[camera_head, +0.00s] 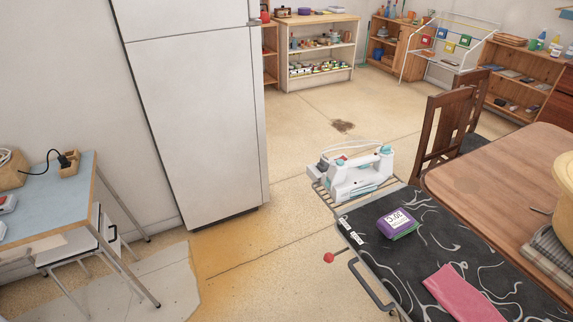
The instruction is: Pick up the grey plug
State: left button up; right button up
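A dark plug (64,161) with a black cord sits at a small wooden socket block (69,169) near the back right corner of the blue-topped table at the left. It looks dark grey or black; its details are too small to tell. I cannot tell from here how far it sits in the block. Neither of my grippers shows in the head view.
The blue table (52,198) stands left, beside a tall white fridge (195,110). An ironing board (420,270) with an iron (357,180), a purple box (397,222) and a pink cloth (462,293) is at right, next to a wooden table (510,180). Open floor lies between.

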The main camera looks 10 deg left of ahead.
aim_at(324, 167)
jog(key=u, duration=1.15)
jog(key=i, duration=1.25)
jog(key=z, duration=1.85)
